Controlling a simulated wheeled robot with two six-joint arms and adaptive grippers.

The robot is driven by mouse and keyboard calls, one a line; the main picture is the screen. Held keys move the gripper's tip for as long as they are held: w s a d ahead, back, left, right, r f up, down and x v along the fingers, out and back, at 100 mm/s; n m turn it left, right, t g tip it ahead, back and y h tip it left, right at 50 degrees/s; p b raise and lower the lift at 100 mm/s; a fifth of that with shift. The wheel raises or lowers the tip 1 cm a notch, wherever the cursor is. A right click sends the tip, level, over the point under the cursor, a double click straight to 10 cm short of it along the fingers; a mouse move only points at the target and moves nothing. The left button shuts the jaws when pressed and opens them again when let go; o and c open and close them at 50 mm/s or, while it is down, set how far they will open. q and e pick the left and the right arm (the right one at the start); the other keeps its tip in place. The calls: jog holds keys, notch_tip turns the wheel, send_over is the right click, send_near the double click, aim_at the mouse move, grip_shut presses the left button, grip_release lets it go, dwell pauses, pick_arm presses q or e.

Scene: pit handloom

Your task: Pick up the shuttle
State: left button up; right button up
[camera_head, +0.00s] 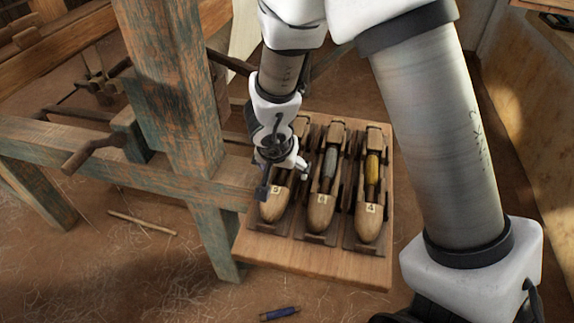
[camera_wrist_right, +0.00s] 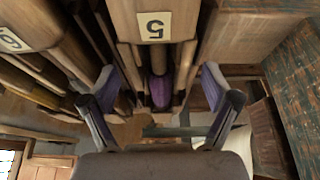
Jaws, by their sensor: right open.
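Three wooden shuttles lie side by side on a wooden board (camera_head: 312,260). The left shuttle (camera_head: 272,208) bears a 5, the middle shuttle (camera_head: 321,212) has grey yarn, and the right shuttle (camera_head: 369,222) bears a 4 and has yellow yarn. My right gripper (camera_head: 283,178) is open over the left shuttle and hides much of it. In the right wrist view, the shuttle marked 5 (camera_wrist_right: 155,52) and its purple yarn lie between the open fingers (camera_wrist_right: 160,100). Contact cannot be told. My left gripper is out of view.
A worn loom post (camera_head: 178,90) and beam (camera_head: 110,165) stand close to the left of the board. A blue spool (camera_head: 280,313) and a thin stick (camera_head: 142,223) lie on the straw-strewn floor. A wooden wall (camera_head: 525,80) rises at the right.

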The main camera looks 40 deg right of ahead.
jog(key=shift+f, duration=0.15)
dwell(0.3)
jog(key=shift+s, duration=0.1)
jog(key=c, duration=1.4)
jog(key=shift+c, duration=0.3)
notch_tip(320, 180, up, 11)
jog(key=p, duration=0.9)
jog(key=shift+f, duration=0.2)
